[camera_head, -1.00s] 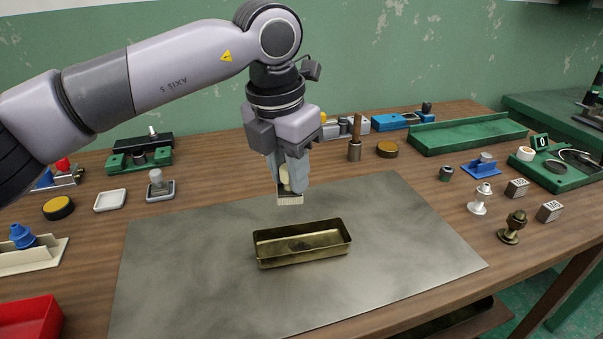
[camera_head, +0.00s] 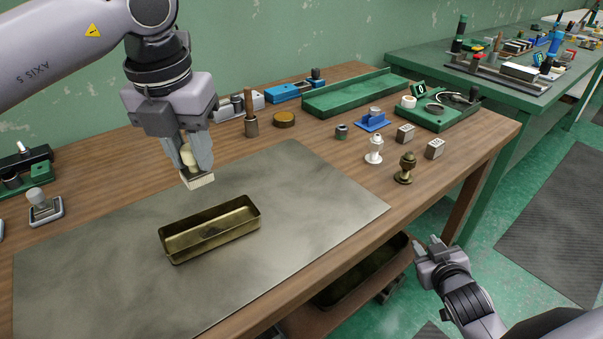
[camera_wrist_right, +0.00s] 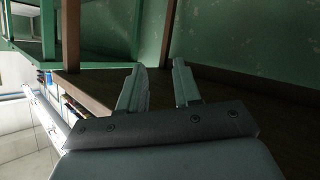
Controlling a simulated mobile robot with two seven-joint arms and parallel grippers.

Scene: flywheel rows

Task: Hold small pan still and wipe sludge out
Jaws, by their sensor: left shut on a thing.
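The small pan (camera_head: 167,247) is a brass-coloured rectangular tray on the grey metal sheet, with dark smears on its inner floor. My left gripper (camera_head: 192,163) is shut on a pale wiper block (camera_head: 200,181) with a rounded cream handle. It holds the block above the sheet, just behind the pan and apart from it. My right gripper (camera_head: 432,248) is off the table's front edge, far to the right of the pan. In the right wrist view its two fingers (camera_wrist_right: 160,85) are apart with nothing between them.
The grey sheet (camera_head: 310,185) is clear around the pan. White (camera_head: 374,150) and bronze (camera_head: 405,168) knobbed pieces and two metal blocks stand right of it. A green tray (camera_head: 350,95) lies at the back. A dark bin (camera_head: 355,275) sits on a shelf below the table.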

